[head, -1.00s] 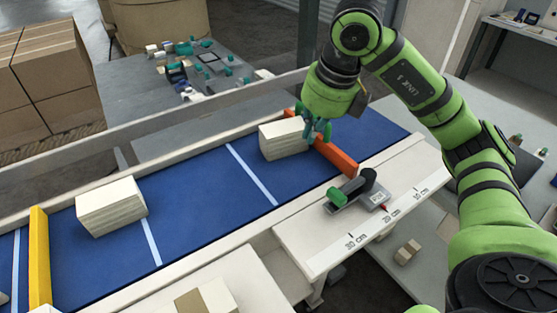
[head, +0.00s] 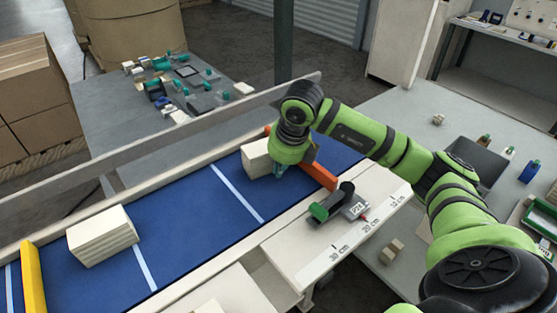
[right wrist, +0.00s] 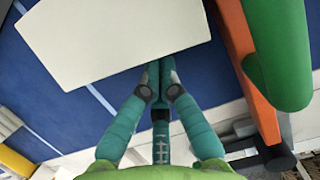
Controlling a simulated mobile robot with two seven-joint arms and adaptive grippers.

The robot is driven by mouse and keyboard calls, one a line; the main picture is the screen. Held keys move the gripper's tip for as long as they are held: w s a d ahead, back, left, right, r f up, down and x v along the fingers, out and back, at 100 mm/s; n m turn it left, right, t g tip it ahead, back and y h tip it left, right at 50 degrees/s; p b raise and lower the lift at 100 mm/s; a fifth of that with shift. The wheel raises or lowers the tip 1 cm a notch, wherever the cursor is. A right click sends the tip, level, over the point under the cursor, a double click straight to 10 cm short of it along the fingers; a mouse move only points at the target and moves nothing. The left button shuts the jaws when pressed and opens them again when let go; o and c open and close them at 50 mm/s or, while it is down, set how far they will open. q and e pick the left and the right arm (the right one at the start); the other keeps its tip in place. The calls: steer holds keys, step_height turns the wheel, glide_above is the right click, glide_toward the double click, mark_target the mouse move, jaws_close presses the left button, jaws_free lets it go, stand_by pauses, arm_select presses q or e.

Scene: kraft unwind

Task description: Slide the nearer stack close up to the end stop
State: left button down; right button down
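A pale stack of flat sheets (head: 256,156) stands on the blue belt beside the orange bar (head: 322,174). A second pale stack (head: 102,236) stands further left, near the yellow bar (head: 33,278). My right gripper (head: 280,170) is low at the near right side of the stack by the orange bar and partly hides it. In the right wrist view the two fingers (right wrist: 157,68) are together and empty, their tips at the edge of that stack (right wrist: 115,30); I cannot tell whether they touch. The orange bar (right wrist: 248,75) lies to the right there. My left gripper is not in view.
A clamp with a green and black handle (head: 330,203) sits on the near rail by the centimetre scale (head: 340,250). A clear rail (head: 160,150) runs along the belt's far side. White lines cross the belt; it is free between the stacks.

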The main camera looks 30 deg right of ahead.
steer(key=shift+w, duration=0.2)
steer(key=shift+w+f+b, duration=0.1)
steer(key=shift+w+b, duration=0.3)
steer(key=shift+w, duration=0.05)
steer(key=shift+w+a, duration=0.15)
steer(key=shift+w, duration=0.4)
